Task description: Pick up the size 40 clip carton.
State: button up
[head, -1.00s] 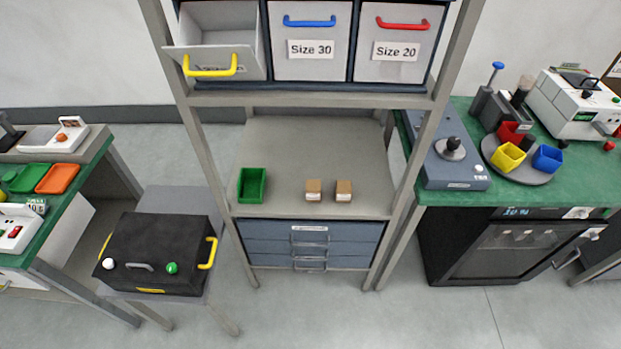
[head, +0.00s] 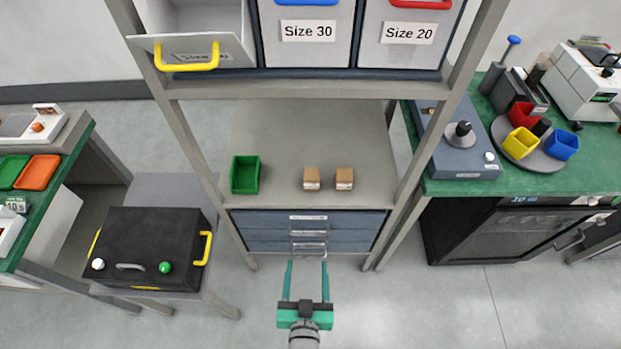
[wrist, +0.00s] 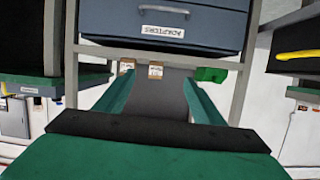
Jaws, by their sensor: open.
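Two small brown cartons with white labels stand side by side on the rack's middle shelf, a left carton (head: 312,179) and a right carton (head: 345,179). Their labels are too small to read, so I cannot tell which is size 40. My gripper (head: 306,270) is open and empty, in front of the rack and below the shelf, apart from both cartons. In the wrist view, both cartons, one (wrist: 127,65) and the other (wrist: 156,71), show beyond the spread green fingers.
A green bin (head: 245,175) stands left of the cartons. Blue drawers (head: 270,231) sit under the shelf. Rack posts (head: 415,165) flank it.

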jog(key=w, duration=1)
send_near(312, 183)
jog(key=w, duration=0.2)
jog(key=shift+n+g, duration=0.3)
jog(key=shift+g, duration=0.1)
jog(key=x, duration=0.4)
jog(key=shift+w+a+f, duration=0.1)
jog(key=shift+w+f, duration=0.15)
jog(key=shift+w, duration=0.1)
jog(key=shift+x, duration=3.15)
jog(key=c, duration=1.2)
